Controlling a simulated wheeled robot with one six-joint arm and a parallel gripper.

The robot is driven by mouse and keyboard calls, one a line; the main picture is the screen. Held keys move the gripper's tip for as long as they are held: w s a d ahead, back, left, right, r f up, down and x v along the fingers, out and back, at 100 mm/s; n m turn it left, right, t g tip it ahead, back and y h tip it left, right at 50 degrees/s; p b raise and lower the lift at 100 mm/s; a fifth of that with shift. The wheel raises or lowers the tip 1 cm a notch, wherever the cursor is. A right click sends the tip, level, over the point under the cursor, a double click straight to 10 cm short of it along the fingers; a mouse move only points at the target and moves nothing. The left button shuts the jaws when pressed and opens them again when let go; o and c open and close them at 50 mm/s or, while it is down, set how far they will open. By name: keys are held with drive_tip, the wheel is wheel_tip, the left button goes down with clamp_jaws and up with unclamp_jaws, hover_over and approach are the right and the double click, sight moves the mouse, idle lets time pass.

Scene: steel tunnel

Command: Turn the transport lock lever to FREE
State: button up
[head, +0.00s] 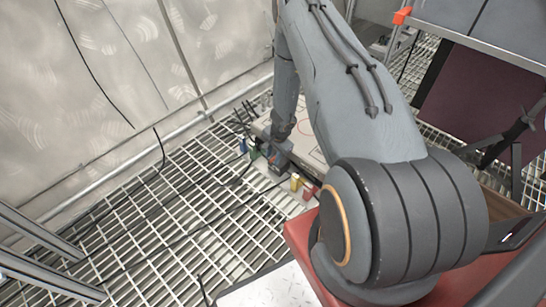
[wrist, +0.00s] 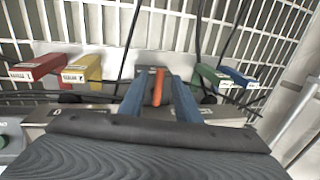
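My gripper (wrist: 158,88) is at the box's edge, its two blue fingers apart, with a gap visible on both sides of a slim orange-red piece (wrist: 158,86). I cannot tell whether this piece is the transport lock lever. A red lever (wrist: 36,66) and a yellow lever (wrist: 82,68) stand to the left in the wrist view. A green lever (wrist: 208,76) and a blue lever (wrist: 238,76) stand to the right. Their labels are too small to read surely. In the head view my gripper (head: 278,166) hides the middle of the row.
The levers sit on the side of a pale box (head: 312,148) on a steel grating floor (head: 150,220). Black cables (head: 235,180) cross the grating. A pale tunnel wall (head: 90,90) rises at the left. A green button (wrist: 4,141) shows at the wrist view's left edge.

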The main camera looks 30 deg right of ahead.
wheel_tip(320, 180, up, 7)
drive_tip(key=s+p, duration=0.1)
drive_tip(key=p, duration=0.1)
drive_tip(key=shift+s+d+r, duration=0.15)
drive_tip(key=shift+d, duration=0.1)
idle(0.3)
